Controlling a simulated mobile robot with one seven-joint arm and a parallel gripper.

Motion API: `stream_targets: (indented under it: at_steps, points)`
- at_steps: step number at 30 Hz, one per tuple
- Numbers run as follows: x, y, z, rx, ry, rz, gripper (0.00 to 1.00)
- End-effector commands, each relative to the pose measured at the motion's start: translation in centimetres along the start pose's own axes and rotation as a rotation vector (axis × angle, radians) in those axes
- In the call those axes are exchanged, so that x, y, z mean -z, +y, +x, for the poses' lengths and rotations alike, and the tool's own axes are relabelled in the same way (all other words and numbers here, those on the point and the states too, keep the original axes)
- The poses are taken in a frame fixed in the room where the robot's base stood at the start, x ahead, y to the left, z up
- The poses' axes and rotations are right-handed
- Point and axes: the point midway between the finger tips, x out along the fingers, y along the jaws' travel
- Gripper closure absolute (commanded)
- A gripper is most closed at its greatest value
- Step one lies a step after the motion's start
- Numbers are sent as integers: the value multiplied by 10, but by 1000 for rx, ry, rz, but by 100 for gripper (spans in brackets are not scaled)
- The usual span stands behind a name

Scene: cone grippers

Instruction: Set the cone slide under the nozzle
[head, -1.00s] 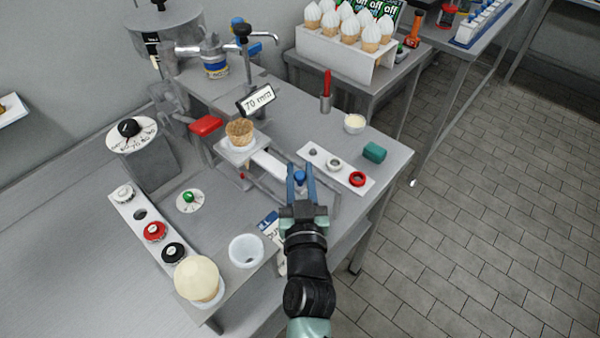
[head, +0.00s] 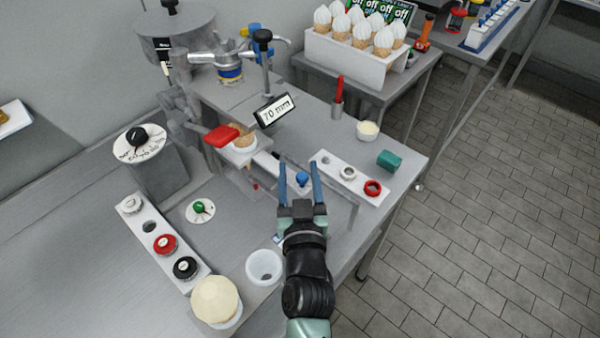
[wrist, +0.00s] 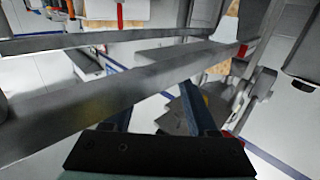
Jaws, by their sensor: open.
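The cone slide (head: 268,163) is a pale bar under the frame, with a waffle cone (head: 242,141) in the white holder at its far end. The cone is beside the red block (head: 221,136) and partly hidden by it. I cannot clearly make out the nozzle. A blue knob (head: 302,179) is at the slide's near end. My gripper (head: 299,170) is open, with one finger on either side of the knob; I cannot tell whether they touch it. In the wrist view my gripper's blue fingers (wrist: 158,112) are spread beneath grey bars.
A "70 mm" sign (head: 274,110) stands above the slide. A white strip with rings (head: 361,186) lies right of my gripper, near a green cylinder (head: 389,160). A white cup (head: 264,266) and a cream-topped cup (head: 216,300) stand at the front left.

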Motion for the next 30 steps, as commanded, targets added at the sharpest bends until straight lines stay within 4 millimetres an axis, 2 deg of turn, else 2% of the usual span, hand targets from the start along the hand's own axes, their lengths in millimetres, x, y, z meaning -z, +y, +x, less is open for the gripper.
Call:
stream_targets:
  at_steps: [5,8,21,25,30]
  points:
    - [0,2,0,-3,-1,-1,42]
    - [6,2,0,-3,-1,-1,42]
    - [83,2,0,-3,3,-1,42]
    - [95,1,0,-1,1,-1,42]
    - [100,1,0,-2,0,0,42]
